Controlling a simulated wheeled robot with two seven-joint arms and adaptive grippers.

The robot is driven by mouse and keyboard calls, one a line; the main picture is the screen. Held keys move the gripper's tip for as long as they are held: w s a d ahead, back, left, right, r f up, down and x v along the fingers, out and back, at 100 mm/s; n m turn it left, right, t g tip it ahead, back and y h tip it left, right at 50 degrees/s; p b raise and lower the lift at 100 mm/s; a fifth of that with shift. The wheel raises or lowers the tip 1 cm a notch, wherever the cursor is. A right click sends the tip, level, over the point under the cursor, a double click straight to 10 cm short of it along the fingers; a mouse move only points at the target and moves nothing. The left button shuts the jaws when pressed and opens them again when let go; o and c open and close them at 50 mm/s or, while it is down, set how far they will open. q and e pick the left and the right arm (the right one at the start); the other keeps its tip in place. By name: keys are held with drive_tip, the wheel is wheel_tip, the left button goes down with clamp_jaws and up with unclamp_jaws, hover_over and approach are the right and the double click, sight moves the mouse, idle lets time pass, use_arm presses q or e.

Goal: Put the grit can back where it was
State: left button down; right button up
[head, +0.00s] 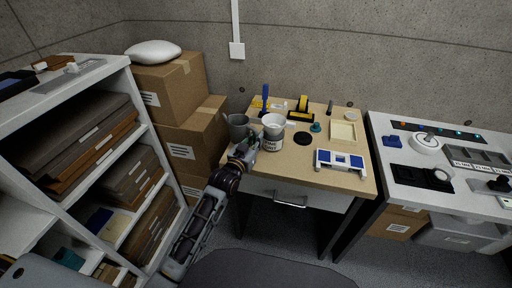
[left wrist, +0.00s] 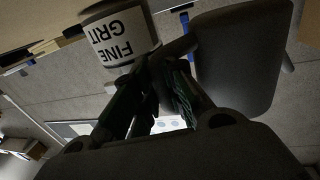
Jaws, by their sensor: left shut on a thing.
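In the left wrist view the grit can (left wrist: 120,35) appears upside down at the upper left, just beyond the fingers. My left gripper (head: 252,145) is just left of the can, shut on the handle of a grey jug (head: 238,127). The jug (left wrist: 240,55) fills the right of the left wrist view and hangs by the desk's left edge. The exact finger contact is dark. My right gripper is not in view.
The desk (head: 300,172) also holds a black disc (head: 303,138), a shallow tray (head: 343,132), a blue and white stand (head: 341,160) and a yellow tape dispenser (head: 302,107). Shelves (head: 130,150) and cardboard boxes (head: 190,150) stand left. A white bench (head: 405,180) stands right.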

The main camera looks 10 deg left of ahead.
use_arm(q)
drive_tip(key=shift+f, duration=0.35)
wheel_tip(320, 180, down, 2)
drive_tip(key=shift+f+b, duration=0.25)
drive_tip(key=shift+b, duration=0.1)
drive_tip(key=shift+f, duration=0.25)
drive_tip(key=c, duration=1.9)
unclamp_jaws()
drive_tip(key=shift+f, duration=0.15)
drive_tip(key=o, duration=0.4)
drive_tip(key=shift+s, duration=0.15)
drive_tip(key=shift+v, duration=1.85)
drive_tip(key=shift+p+v, duration=0.45)
drive_tip(key=shift+v, duration=3.55)
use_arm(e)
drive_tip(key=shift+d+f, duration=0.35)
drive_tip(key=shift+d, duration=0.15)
